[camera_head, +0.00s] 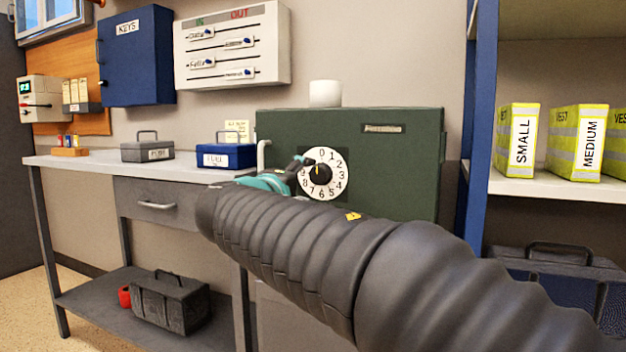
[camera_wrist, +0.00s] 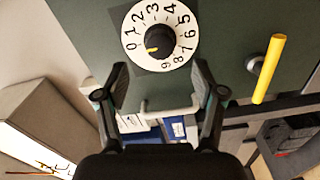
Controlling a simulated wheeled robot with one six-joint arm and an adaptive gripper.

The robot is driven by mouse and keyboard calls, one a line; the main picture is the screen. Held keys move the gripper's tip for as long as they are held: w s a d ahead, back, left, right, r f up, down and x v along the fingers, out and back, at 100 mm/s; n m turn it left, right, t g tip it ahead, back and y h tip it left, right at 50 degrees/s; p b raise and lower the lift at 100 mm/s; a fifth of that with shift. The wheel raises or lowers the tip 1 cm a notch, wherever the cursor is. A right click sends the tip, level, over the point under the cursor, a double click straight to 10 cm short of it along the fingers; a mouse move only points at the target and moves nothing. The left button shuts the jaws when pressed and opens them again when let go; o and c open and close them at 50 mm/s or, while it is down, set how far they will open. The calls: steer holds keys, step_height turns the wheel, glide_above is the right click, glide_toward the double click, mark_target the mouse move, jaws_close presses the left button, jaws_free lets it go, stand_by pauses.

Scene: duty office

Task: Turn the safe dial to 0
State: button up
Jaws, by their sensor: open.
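The knob's small yellow mark points close to 0, slightly to the 9 side. The dial also shows in the wrist view (camera_wrist: 133,58), rotated so that 0 is at left, with the knob (camera_wrist: 161,40) in full view. My gripper (camera_wrist: 161,76) is open and empty, its fingers apart below the dial's lower edge. In the head view my arm hides the safe's lower left front.
A yellow-gripped handle (camera_wrist: 268,68) sticks out from the safe beside the dial. A white cup (camera_head: 325,93) stands on the safe. A blue box (camera_head: 226,156) and a grey box (camera_head: 147,151) sit on the bench. Blue-framed shelving (camera_head: 480,130) stands at right.

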steer(key=v, duration=0.5)
steer(key=shift+s, duration=0.1)
